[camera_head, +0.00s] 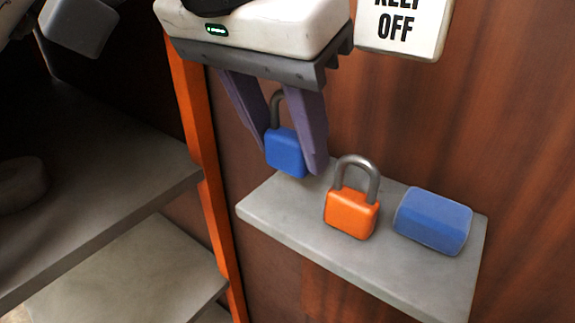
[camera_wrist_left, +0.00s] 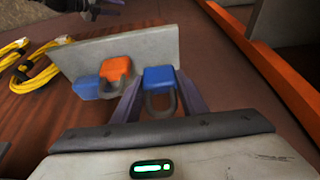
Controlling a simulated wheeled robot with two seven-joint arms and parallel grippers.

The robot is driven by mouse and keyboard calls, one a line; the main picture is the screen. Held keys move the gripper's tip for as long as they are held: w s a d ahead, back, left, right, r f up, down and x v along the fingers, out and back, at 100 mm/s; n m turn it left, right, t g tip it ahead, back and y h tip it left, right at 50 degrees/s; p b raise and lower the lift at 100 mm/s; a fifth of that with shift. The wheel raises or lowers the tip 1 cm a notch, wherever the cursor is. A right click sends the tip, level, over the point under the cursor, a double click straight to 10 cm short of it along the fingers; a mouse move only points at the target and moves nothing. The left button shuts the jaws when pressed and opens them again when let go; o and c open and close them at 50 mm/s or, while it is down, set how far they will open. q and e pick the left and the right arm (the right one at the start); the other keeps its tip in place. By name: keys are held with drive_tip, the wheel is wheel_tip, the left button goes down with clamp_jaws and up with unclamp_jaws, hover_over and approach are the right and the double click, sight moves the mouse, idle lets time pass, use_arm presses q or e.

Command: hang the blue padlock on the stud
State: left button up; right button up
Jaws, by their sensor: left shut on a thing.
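The blue padlock (camera_head: 286,153) has a grey shackle that points up. My left gripper (camera_head: 294,150) is shut on it from above, with a purple finger on either side. In the left wrist view the blue padlock (camera_wrist_left: 158,78) shows between the fingers (camera_wrist_left: 155,100). In the head view the padlock overlaps the back left edge of the small grey shelf; I cannot tell if it touches the shelf. The fingers partly cover the shackle. No stud can be made out in either view.
An orange padlock (camera_head: 351,212) stands upright on the grey shelf (camera_head: 290,225), with a blue block (camera_head: 433,221) to its right. A sign (camera_head: 400,28) is on the brown wall above. An orange post (camera_head: 207,190) and larger grey shelves (camera_head: 110,215) are at left. Yellow cable (camera_wrist_left: 35,60) lies beyond.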

sight(282, 155)
use_arm(q)
drive_tip(key=shift+f, duration=1.75)
drive_tip(key=shift+f, duration=0.3)
drive_tip(key=o, duration=1.1)
drive_tip(key=shift+o, duration=0.2)
drive_tip(key=shift+r, duration=0.1)
